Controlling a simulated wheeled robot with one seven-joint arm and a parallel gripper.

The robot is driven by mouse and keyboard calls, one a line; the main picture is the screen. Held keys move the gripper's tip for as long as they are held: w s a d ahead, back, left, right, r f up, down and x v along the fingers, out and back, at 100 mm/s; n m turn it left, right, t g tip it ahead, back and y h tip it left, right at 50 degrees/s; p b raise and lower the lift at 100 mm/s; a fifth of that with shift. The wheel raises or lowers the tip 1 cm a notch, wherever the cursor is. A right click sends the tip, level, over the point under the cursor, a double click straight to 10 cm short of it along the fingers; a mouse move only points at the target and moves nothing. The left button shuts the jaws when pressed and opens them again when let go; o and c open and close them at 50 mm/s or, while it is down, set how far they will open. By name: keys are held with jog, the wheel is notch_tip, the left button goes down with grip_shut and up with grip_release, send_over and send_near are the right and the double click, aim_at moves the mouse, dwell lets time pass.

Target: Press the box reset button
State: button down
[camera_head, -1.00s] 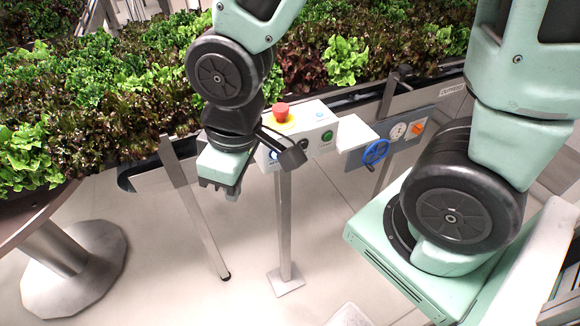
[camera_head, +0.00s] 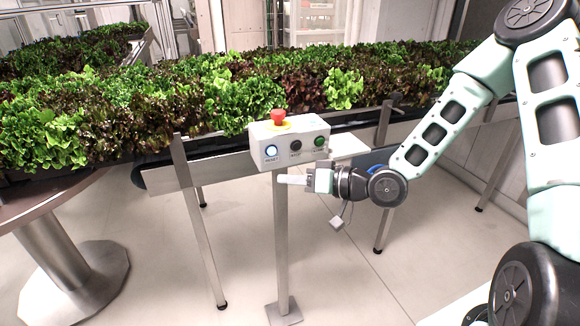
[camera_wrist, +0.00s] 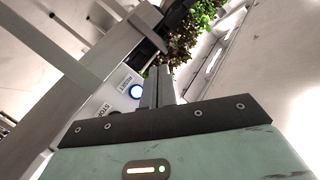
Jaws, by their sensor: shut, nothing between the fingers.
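The white control box (camera_head: 263,135) stands on a metal post. Its reset button (camera_head: 271,150) is at the left of the front face, lit blue-white, with a RESET label under it. A dark button (camera_head: 295,145) and a green button (camera_head: 319,142) sit to its right, and a red mushroom button (camera_head: 278,117) is on top. My gripper (camera_head: 281,179) is shut and empty, its fingers pointing left just below the box in the head view. In the wrist view the lit reset button (camera_wrist: 136,91) shows just left of my shut fingers (camera_wrist: 158,72), apparently apart from them.
A conveyor frame (camera_head: 215,167) filled with green and red lettuce (camera_head: 150,105) runs behind the box. A round steel table (camera_head: 30,210) on a pedestal stands at left. Metal legs stand on both sides of the post. The floor in front is mostly clear.

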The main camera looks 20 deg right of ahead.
aim_at(272, 152)
jog(key=shift+s+d+r+t, duration=0.1)
jog(key=shift+d+r+t, duration=0.2)
jog(key=shift+d, duration=0.25)
jog(key=shift+w+f, duration=0.1)
jog(key=shift+w, duration=4.3)
jog(key=shift+w, duration=0.15)
jog(key=shift+w, duration=0.3)
jog(key=shift+w+p, duration=0.3)
jog(key=shift+w, duration=0.1)
jog(key=shift+s, duration=0.85)
